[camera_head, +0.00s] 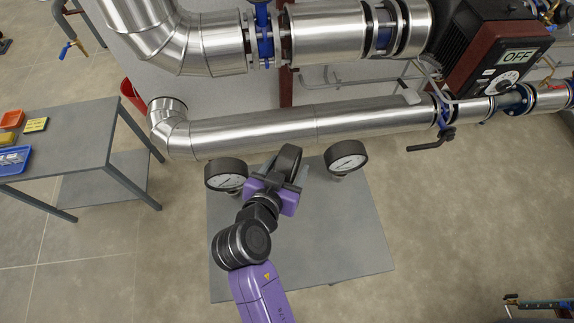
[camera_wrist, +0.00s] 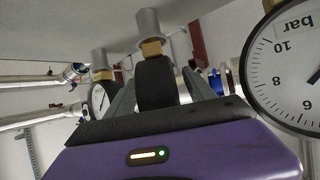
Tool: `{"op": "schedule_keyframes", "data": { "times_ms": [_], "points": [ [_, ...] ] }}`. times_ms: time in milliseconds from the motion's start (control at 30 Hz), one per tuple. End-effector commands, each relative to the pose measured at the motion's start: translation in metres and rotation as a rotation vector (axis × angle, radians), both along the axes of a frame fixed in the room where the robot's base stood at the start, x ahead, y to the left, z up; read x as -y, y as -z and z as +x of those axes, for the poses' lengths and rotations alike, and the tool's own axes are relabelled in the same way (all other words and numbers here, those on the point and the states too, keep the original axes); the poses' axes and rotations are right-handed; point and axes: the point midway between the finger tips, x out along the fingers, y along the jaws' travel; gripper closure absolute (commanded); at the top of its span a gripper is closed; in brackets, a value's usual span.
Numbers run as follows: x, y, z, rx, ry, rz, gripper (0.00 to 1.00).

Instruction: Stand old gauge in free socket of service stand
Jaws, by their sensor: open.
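The service stand (camera_head: 335,240) is a grey-topped table below the pipes in the head view. Several round black-rimmed gauges are at it: one at left (camera_head: 226,175), one at right (camera_head: 346,157), and a middle one seen edge-on (camera_head: 289,160). My gripper (camera_head: 284,174) is open, its fingers on either side of the middle gauge. In the wrist view, which is upside down, the middle gauge (camera_wrist: 155,84) is between the fingers, its brass stem meeting a grey socket (camera_wrist: 150,22). Whether the fingers touch it I cannot tell. Which gauge is the old one is not marked.
A large silver pipe (camera_head: 255,131) runs just behind the gauges. A pump with an OFF display (camera_head: 515,57) is at upper right. A side table (camera_head: 75,140) with small trays, including a blue tray (camera_head: 12,160), stands at left. The stand's front is clear.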

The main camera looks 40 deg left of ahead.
Motion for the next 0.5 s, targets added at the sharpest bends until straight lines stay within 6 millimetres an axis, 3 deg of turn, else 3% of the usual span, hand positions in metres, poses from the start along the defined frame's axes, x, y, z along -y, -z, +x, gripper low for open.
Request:
{"op": "schedule_keyframes", "data": {
  "times_ms": [167, 500],
  "points": [
    [0.004, -0.005, -0.010, 0.002, -0.001, 0.001, 0.37],
    [0.019, -0.032, -0.053, 0.003, -0.001, 0.003, 0.37]
  ]
}}
